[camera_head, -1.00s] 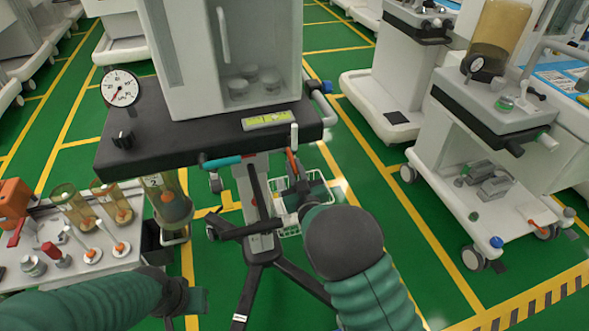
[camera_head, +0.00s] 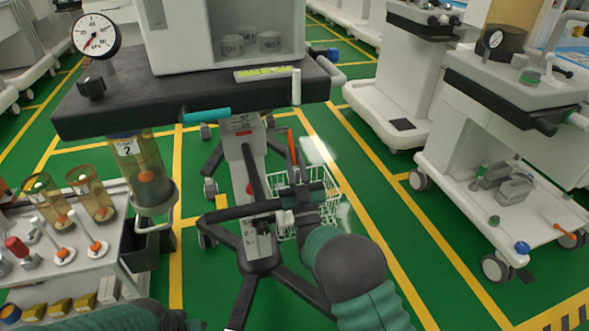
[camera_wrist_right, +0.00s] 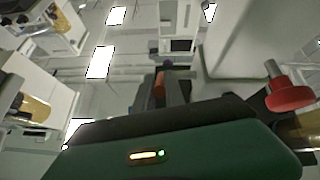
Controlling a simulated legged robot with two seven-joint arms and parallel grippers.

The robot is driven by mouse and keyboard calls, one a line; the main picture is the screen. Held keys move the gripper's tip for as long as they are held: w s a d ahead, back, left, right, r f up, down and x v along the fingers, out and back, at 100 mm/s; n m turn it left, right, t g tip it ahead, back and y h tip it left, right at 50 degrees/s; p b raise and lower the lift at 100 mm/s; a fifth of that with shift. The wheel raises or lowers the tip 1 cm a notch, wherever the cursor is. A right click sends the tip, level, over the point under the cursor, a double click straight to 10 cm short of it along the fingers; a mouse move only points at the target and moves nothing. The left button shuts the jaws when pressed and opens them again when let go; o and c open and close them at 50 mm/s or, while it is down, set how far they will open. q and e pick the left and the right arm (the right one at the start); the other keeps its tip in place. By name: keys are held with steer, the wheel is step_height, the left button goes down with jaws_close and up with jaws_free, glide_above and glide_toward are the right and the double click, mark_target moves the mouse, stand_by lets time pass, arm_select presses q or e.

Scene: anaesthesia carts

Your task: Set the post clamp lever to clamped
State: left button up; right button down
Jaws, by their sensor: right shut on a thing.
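The cart's grey post (camera_head: 241,160) stands below its dark top, on a black legged base. An orange-red lever (camera_head: 291,146), which looks like the post clamp lever, sticks up beside the post on the right. My right gripper (camera_head: 298,184) is at the lower end of this lever and is shut on it. In the right wrist view the orange-red lever (camera_wrist_right: 159,88) shows between the dark fingers (camera_wrist_right: 174,88). The exact contact is small and partly hidden by my wrist. Of my left arm only a part shows at the bottom left edge; its fingers are out of view.
A white wire basket (camera_head: 325,205) hangs close behind my right gripper. A teal handle (camera_head: 207,115) and a white handle (camera_head: 296,87) stick out at the cart top (camera_head: 190,92).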

arm_select(q)
steer(key=shift+f, duration=0.5)
arm_select(e)
steer(key=shift+a+f, duration=0.1)
steer(key=shift+f, duration=0.25)
steer(key=c, duration=1.5)
jaws_free()
steer(key=shift+c, duration=0.2)
steer(key=shift+o, duration=0.7)
steer(key=shift+r, duration=0.15)
